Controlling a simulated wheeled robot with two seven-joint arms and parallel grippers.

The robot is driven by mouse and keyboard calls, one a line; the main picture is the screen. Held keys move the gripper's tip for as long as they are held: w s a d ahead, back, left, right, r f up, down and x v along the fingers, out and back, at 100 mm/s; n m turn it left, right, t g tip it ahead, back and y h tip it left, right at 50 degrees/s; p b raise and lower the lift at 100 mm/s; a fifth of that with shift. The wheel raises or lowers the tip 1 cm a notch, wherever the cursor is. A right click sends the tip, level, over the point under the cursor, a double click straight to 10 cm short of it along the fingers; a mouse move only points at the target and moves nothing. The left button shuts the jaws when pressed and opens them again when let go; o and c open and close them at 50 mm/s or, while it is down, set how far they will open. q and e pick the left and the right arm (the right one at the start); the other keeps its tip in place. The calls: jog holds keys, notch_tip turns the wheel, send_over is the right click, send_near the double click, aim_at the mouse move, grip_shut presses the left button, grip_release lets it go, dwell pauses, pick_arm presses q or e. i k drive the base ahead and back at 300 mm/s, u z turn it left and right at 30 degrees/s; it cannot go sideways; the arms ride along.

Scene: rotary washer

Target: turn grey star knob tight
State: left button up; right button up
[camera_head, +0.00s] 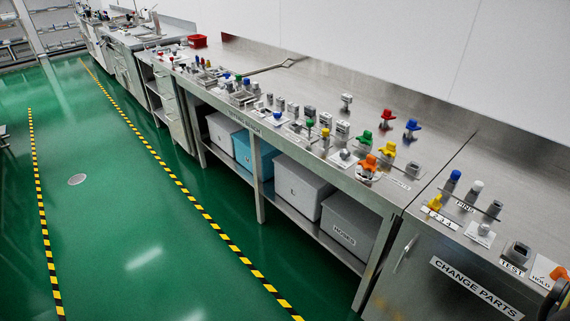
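A small grey knob-like piece (346,101) stands upright near the back of the long steel bench, left of the red one. It looks like the grey star knob, but it is too small to make out its shape or how tight it sits.
Coloured knobs stand near it on the steel bench (318,88): red (386,118), blue (411,128), green (365,138), yellow (387,149) and orange (368,162). A steel cabinet marked CHANGE PARTS (450,275) adjoins at right. The green floor (130,210) in front is clear.

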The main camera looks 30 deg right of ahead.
aim_at(344, 153)
jog(key=u, duration=1.4)
jog(key=i, duration=0.15)
jog(key=z, duration=1.3)
jog(key=i, duration=1.45)
jog(key=z, duration=1.2)
